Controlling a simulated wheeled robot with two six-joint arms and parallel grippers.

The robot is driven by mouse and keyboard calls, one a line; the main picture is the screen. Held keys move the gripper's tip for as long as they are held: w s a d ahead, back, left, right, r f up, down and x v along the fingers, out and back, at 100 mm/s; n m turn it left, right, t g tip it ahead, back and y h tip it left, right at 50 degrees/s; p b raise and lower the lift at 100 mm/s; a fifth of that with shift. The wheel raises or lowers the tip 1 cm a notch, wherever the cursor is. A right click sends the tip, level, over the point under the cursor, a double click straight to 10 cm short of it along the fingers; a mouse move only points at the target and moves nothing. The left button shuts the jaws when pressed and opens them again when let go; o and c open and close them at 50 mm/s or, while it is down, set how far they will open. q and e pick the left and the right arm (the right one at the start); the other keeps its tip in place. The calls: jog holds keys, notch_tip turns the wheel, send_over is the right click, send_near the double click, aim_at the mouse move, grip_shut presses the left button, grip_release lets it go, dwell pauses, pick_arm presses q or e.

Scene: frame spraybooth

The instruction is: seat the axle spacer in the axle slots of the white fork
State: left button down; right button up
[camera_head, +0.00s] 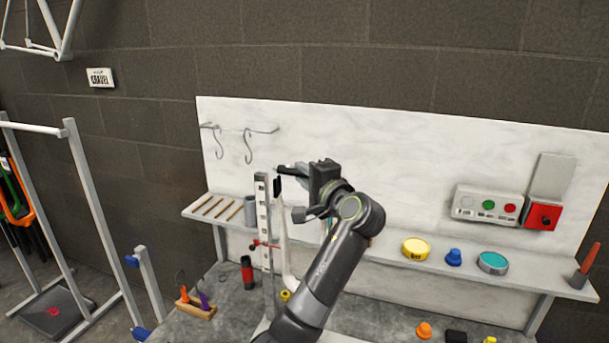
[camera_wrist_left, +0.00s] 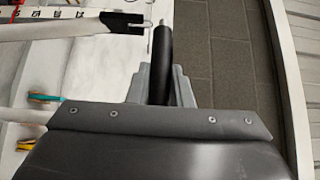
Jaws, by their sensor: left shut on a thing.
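My left gripper (camera_head: 298,171) reaches in at the middle of the head view, beside the upper end of the white fork (camera_head: 283,240). In the left wrist view the grey fingers of this gripper (camera_wrist_left: 162,82) are shut on the axle spacer (camera_wrist_left: 163,50), a black cylinder with a thin silver tip. The spacer points away from the gripper. The fork (camera_wrist_left: 70,31) comes in from the left in that view, with a dark slotted end close beside the spacer's silver tip. The spacer appears apart from the slot. The fork's other end is unclear. The right gripper is not in view.
A pale upright post with holes (camera_head: 264,225) stands next to the fork. A shelf (camera_head: 385,256) carries a yellow tin (camera_head: 416,248), a blue knob (camera_head: 453,257) and a teal tin (camera_head: 493,262). Hooks (camera_head: 248,146) hang behind. A wooden tool block (camera_head: 195,306) sits lower left.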

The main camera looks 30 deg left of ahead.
pick_arm(q)
jog(key=shift+p, duration=0.7)
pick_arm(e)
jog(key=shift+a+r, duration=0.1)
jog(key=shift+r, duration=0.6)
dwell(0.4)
pick_arm(q)
jog(key=shift+f+b, duration=0.9)
jog(key=shift+f, duration=0.8)
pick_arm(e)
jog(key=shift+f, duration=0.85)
pick_arm(q)
jog(key=c, duration=1.2)
grip_release()
